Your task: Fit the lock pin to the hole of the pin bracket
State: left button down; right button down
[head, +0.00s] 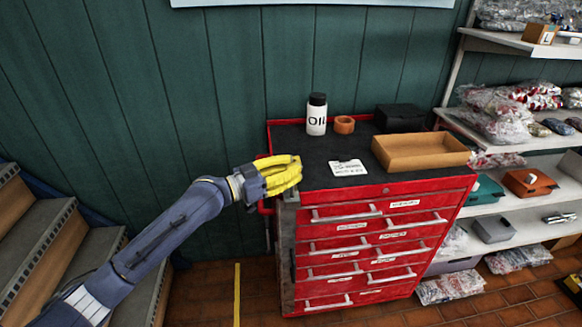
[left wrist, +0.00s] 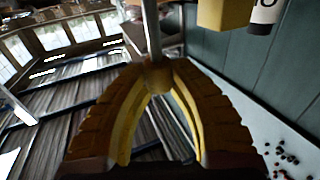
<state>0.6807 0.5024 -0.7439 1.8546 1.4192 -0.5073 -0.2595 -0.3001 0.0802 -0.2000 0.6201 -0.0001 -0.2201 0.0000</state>
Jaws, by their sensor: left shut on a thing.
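My left gripper (head: 292,172) is at the left front corner of the red tool chest, with its yellow fingers closed at about the height of the chest top. In the left wrist view the gripper (left wrist: 158,75) is shut on a slim metal rod, which I take for the lock pin (left wrist: 151,30). The rod extends away from the fingertips; in the head view the fingers hide it. A grey metal part (head: 290,196) shows just below the fingers at the chest corner; I cannot tell whether it is the pin bracket. No hole can be made out. My right gripper is not in view.
The red tool chest (head: 400,200) carries an oil bottle (head: 317,115), an orange tape roll (head: 344,124), a white label card (head: 348,167), a cardboard tray (head: 420,165) and a black box (head: 400,118). Loaded shelves (head: 530,155) stand right, steps (head: 55,240) left.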

aim_at(291, 196)
pick_arm(q)
jog(key=shift+f, duration=3.6)
jog(key=c, duration=1.1)
grip_release()
jog(key=shift+c, duration=0.2)
jog(key=v, duration=1.2)
